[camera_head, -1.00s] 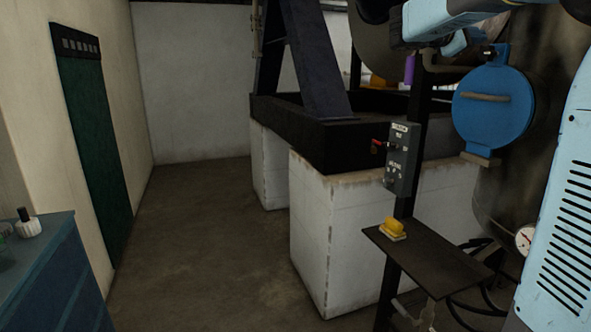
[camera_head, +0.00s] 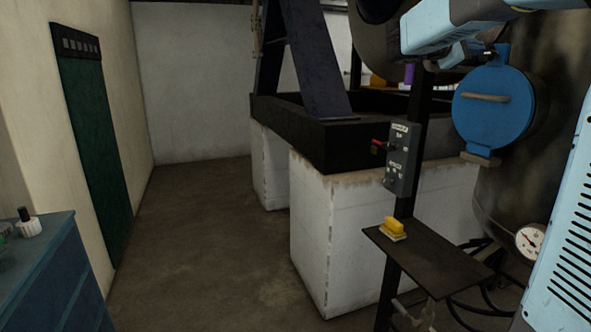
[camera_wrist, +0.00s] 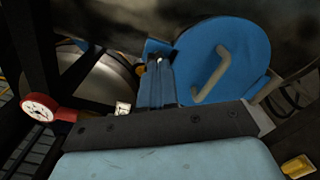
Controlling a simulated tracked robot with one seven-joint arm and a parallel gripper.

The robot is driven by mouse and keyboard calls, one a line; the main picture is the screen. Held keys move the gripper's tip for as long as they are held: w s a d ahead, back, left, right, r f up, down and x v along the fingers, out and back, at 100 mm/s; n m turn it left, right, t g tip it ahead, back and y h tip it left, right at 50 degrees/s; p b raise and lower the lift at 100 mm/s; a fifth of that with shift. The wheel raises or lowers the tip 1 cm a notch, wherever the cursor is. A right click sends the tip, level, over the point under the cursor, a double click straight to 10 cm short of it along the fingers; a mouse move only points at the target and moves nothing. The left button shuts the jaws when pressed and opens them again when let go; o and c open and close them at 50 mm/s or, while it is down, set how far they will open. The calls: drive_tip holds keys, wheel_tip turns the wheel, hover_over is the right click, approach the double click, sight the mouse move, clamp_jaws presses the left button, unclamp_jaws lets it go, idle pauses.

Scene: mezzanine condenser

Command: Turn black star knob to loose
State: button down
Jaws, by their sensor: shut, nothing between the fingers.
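The round blue hatch (camera_head: 492,108) with a grey bar handle sits on the dark vessel at the right of the head view. It also shows in the wrist view (camera_wrist: 222,58), upper right of centre. My gripper (camera_wrist: 158,64) is shut and empty, its fingertips close to the blue bracket at the hatch's left edge in that view. I cannot tell whether they touch it. A small dark piece shows at the hatch's top in the head view, too small to tell whether it is a knob. The black star knob cannot be clearly made out; the fingers may hide it.
A grey switch box (camera_head: 402,160) with a red handle stands on a dark post. Below it, a dark shelf (camera_head: 440,262) bears a yellow block (camera_head: 394,229). A gauge (camera_head: 529,240) is at the right. The floor at the left is clear.

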sight(493, 50)
drive_tip(key=shift+s+f, duration=0.1)
drive_tip(key=shift+f, duration=0.1)
drive_tip(key=x, duration=0.6)
drive_tip(key=shift+d, duration=0.1)
drive_tip(key=shift+s+d+r, duration=0.1)
drive_tip(key=shift+d+r, duration=0.1)
drive_tip(key=shift+d, duration=0.1)
